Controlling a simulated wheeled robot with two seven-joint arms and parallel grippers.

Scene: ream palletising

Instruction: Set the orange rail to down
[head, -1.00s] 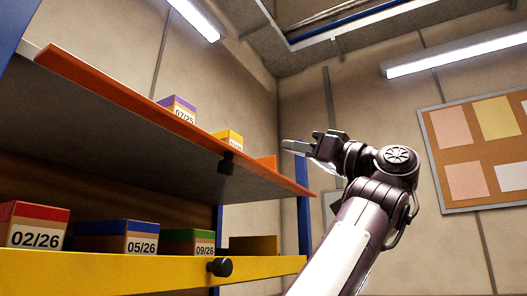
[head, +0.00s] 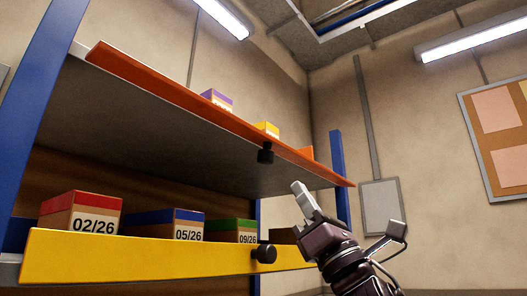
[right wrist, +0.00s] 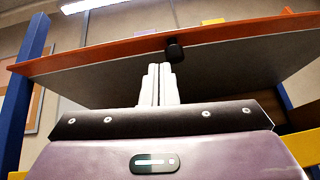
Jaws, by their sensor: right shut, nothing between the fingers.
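The orange rail (head: 180,97) runs along the front edge of the upper shelf. A black knob (head: 265,153) sits on its lower side, right of the middle. The rail (right wrist: 240,33) and knob (right wrist: 174,50) also show in the right wrist view. My right gripper (head: 298,187) is shut and empty, below the rail and to the right of the knob in the head view. In the right wrist view its closed fingers (right wrist: 160,68) point toward the rail, with the tips just left of the knob. I cannot tell whether they touch. My left gripper is not in view.
Purple (head: 217,98) and yellow-topped (head: 267,128) boxes stand on the upper shelf. Below, a yellow rail (head: 150,259) with a black knob (head: 264,254) fronts several dated boxes (head: 82,212). Blue posts (head: 339,165) flank the shelves. Open room lies to the right.

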